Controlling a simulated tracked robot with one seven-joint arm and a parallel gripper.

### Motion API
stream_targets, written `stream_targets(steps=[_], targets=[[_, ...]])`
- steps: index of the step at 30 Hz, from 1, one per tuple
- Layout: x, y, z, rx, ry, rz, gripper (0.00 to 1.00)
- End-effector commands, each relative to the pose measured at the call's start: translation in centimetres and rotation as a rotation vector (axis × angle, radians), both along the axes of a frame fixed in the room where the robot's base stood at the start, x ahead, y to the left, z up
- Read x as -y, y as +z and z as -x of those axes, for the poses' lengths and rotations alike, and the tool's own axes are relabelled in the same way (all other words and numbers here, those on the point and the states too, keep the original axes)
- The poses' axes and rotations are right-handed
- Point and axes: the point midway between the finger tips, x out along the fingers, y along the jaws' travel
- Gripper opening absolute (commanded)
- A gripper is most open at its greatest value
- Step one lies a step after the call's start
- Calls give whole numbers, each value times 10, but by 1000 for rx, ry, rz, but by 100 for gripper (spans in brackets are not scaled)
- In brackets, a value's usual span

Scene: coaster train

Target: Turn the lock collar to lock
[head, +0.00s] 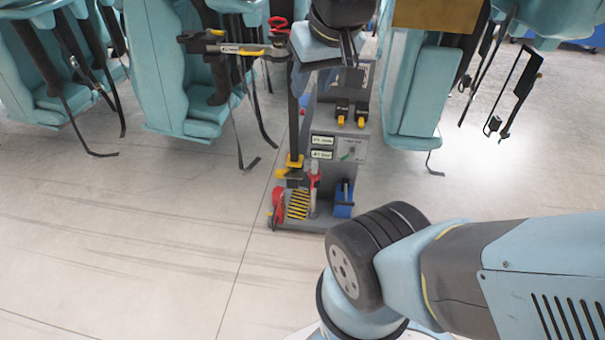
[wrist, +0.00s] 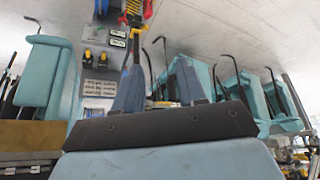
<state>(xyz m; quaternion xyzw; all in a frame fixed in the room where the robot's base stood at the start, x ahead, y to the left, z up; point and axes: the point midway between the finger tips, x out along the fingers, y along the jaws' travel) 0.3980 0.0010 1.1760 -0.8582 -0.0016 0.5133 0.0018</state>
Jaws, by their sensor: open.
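A grey cart (head: 330,120) stands at the centre of the head view, with a dark upright post (head: 294,115) on its left side. A yellow collar-like piece (head: 293,163) sits low around or against the post; I cannot tell for sure that it is the lock collar. A horizontal arm with yellow and red parts (head: 235,48) extends left near the post's top. My gripper (head: 345,52) is over the cart's upper end, beside the post. In the wrist view its two blue fingers (wrist: 160,75) are apart, with nothing clearly held. The post (wrist: 129,50) shows near the left finger.
The cart carries yellow latches (head: 350,118), a labelled panel (head: 335,148), a yellow spring (head: 299,204), a red part (head: 278,208) and a blue block (head: 344,200). Teal seats (head: 175,70) with hanging straps flank it on both sides. The floor in front is clear.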

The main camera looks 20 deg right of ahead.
Motion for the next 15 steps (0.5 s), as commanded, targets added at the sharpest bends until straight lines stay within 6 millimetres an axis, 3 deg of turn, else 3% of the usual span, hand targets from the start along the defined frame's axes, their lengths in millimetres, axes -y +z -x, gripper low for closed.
stream_targets(steps=[5,15], targets=[[-2,-2,-37,-7,-1,-21,40],[0,-22,-141,-6,-20,-75,40]])
